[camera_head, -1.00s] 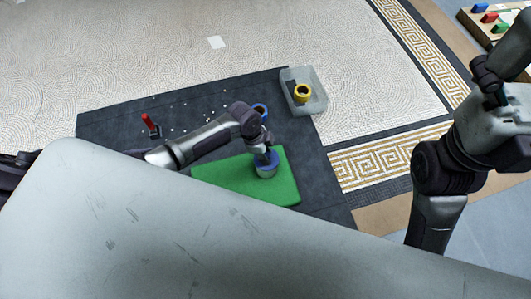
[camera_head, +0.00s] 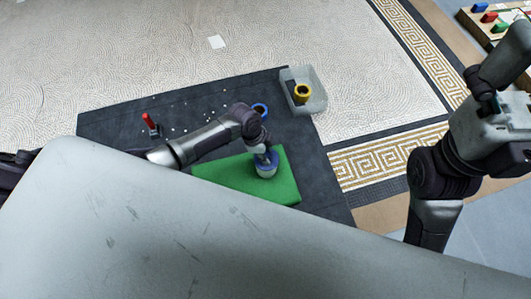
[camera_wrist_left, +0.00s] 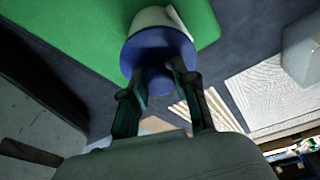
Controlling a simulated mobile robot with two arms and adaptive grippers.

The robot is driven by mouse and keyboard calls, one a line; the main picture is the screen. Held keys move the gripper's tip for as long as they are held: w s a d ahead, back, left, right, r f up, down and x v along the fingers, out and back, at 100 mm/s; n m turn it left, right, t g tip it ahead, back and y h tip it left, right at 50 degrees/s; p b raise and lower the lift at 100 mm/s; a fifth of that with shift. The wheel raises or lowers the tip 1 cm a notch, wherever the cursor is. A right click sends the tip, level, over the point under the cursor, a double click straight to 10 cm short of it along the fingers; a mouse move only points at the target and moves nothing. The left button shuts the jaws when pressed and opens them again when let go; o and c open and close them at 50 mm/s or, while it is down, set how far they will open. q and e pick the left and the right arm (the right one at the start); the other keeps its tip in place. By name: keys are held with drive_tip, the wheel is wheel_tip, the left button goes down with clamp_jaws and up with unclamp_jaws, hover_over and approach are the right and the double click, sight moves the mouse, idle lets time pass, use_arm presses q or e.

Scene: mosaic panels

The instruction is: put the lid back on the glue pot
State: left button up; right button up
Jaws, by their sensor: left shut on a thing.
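The glue pot (camera_head: 267,174) is a pale, round pot standing on the green mat (camera_head: 228,177); it also shows in the left wrist view (camera_wrist_left: 150,17). The blue lid (camera_wrist_left: 155,47) is over the pot's mouth, with a round blue knob (camera_wrist_left: 159,80) facing my fingers. My left gripper (camera_wrist_left: 158,77) is shut on this knob; in the head view the gripper (camera_head: 262,151) is just above the pot. I cannot tell whether the lid is fully seated on the rim. On the right only my right arm's links show, with no fingers visible.
A grey tray (camera_head: 318,103) holding a yellow cup (camera_head: 302,92) stands behind. A blue ring-shaped thing (camera_head: 261,109) is close behind my left wrist. A red-handled tool (camera_head: 149,122) and scattered white chips lie on the dark sheet (camera_head: 100,125).

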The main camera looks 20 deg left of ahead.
use_arm(q)
drive_tip(key=o, duration=1.5)
